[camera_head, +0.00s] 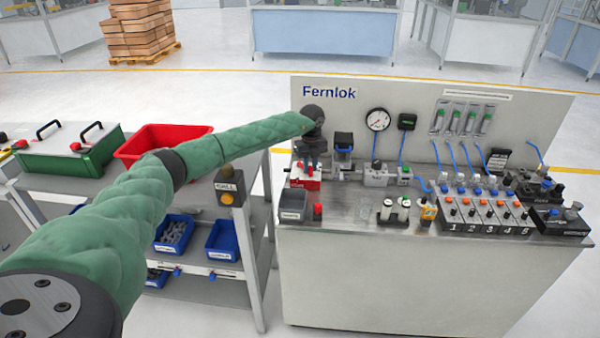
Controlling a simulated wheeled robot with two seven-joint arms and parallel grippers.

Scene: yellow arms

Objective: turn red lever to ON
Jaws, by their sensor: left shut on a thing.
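My left arm, in a green padded sleeve, reaches from the lower left to the left end of the Fernlok bench. My left gripper (312,165) points down there and is shut on the red lever (300,168), of which only a little red shows beside the fingers. A red and white block (305,183) sits right under the gripper. The gripper hides most of the lever, so its position and any ON mark cannot be read. My right gripper is not in view.
A cart on the left holds a red bin (150,139), a green case (68,155) and blue bins (223,240). Floor shows between cart and bench.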

